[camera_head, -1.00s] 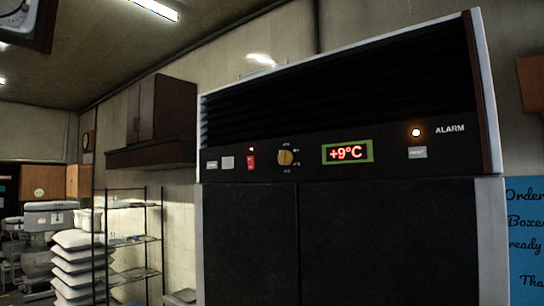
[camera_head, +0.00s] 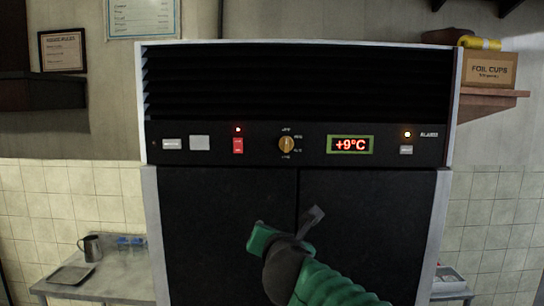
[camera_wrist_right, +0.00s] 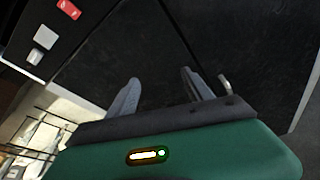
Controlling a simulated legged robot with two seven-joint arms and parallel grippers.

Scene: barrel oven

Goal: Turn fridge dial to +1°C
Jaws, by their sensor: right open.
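The fridge (camera_head: 230,220) is tall and black with light side edges, and it stands straight ahead. Its dial (camera_head: 286,144) is a small yellow-brown knob on the control panel, between a red switch (camera_head: 238,145) and the display (camera_head: 350,145). The display reads +9°C in red. My right gripper (camera_head: 285,222) is below the dial, in front of the fridge doors, and apart from the dial. In the right wrist view its two fingers (camera_wrist_right: 162,88) are spread with nothing between them. The dial is not visible in the wrist view. My left gripper is not in view.
A metal table (camera_head: 110,286) with a jug (camera_head: 90,247) stands at left. A shelf (camera_head: 490,98) holds a foil cups box at right.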

